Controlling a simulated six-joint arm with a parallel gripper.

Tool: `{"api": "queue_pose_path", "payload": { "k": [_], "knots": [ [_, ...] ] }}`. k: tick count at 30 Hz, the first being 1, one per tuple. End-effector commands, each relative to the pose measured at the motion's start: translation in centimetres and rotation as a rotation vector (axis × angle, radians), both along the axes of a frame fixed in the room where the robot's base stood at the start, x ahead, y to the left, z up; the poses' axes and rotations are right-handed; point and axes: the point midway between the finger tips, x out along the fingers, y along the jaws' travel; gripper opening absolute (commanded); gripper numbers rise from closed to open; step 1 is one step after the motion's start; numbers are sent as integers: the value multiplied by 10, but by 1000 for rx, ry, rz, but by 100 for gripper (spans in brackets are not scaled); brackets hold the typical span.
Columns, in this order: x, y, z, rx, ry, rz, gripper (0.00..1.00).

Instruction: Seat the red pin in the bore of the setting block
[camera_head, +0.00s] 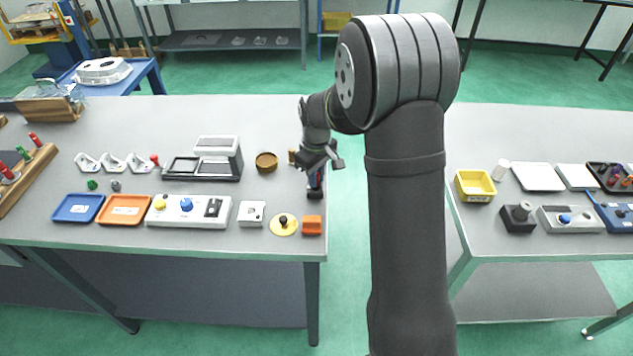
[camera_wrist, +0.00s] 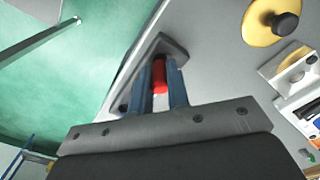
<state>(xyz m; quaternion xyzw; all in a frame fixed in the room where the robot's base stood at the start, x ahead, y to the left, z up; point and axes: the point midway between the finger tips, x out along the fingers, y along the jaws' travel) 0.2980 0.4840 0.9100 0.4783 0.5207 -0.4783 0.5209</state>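My gripper (camera_head: 316,180) points down at the right end of the left bench, over a small dark block (camera_head: 315,194), which appears to be the setting block. In the wrist view, the two blue fingers (camera_wrist: 161,88) are closed on the sides of a red pin (camera_wrist: 159,76). The pin's far end points at the grey block (camera_wrist: 174,46), which shows around and beyond the fingers. The bore is hidden behind the pin and fingers. I cannot tell whether the pin's tip is inside the bore or above it.
An orange block (camera_head: 312,225) and a yellow disc with a black knob (camera_head: 284,225) stand in front of my gripper. A round brown dish (camera_head: 266,162) is to the left. The bench's right edge is close by, with a gap before the right bench.

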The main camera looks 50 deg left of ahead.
Motion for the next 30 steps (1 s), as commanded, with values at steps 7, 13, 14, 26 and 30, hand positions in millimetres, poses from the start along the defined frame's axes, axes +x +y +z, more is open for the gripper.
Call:
{"api": "queue_pose_path", "payload": {
  "k": [7, 13, 14, 26, 30],
  "knots": [
    [0, 0, 0, 0, 0, 0, 0],
    [0, 0, 9, 2, -1, 0, 0],
    [0, 1, 12, 3, -2, 0, 0],
    [24, -46, 72, 3, -2, -6, 0],
    [38, -72, 89, 2, -1, -4, 0]
  ]
}}
